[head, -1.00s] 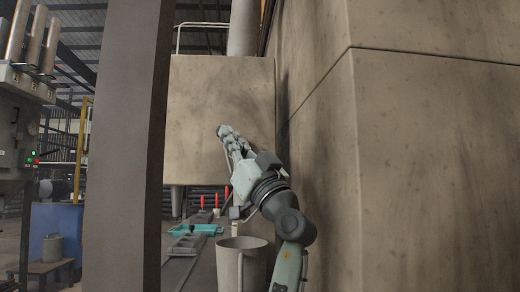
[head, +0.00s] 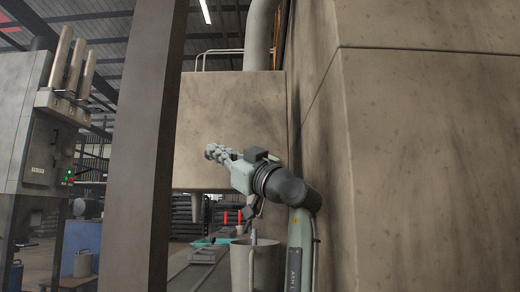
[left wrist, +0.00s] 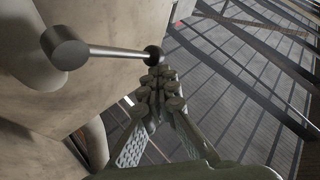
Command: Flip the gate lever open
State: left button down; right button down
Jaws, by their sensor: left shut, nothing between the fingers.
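The gate lever (left wrist: 112,51) shows in the left wrist view as a metal rod. It runs from a round hub (left wrist: 68,50) at the left to a dark ball knob (left wrist: 154,54) at its right end. My left gripper (left wrist: 160,74) is shut and empty, its fingertips just below the knob in the picture. I cannot tell whether they touch it. In the head view my left gripper (head: 213,152) points left in front of a big beige box (head: 232,115). I cannot make out the lever there. My right gripper is not in view.
A large beige wall (head: 430,150) stands close on the right. A dark column (head: 145,150) stands at the left. A grey bin (head: 240,265) is below my left arm, with a teal tray (head: 205,242) behind it. A control cabinet (head: 45,145) stands far left.

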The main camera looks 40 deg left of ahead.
pick_arm(q)
jog(key=shift+r, duration=0.1)
notch_tip(320, 180, up, 10)
dwell(0.6)
dwell(0.5)
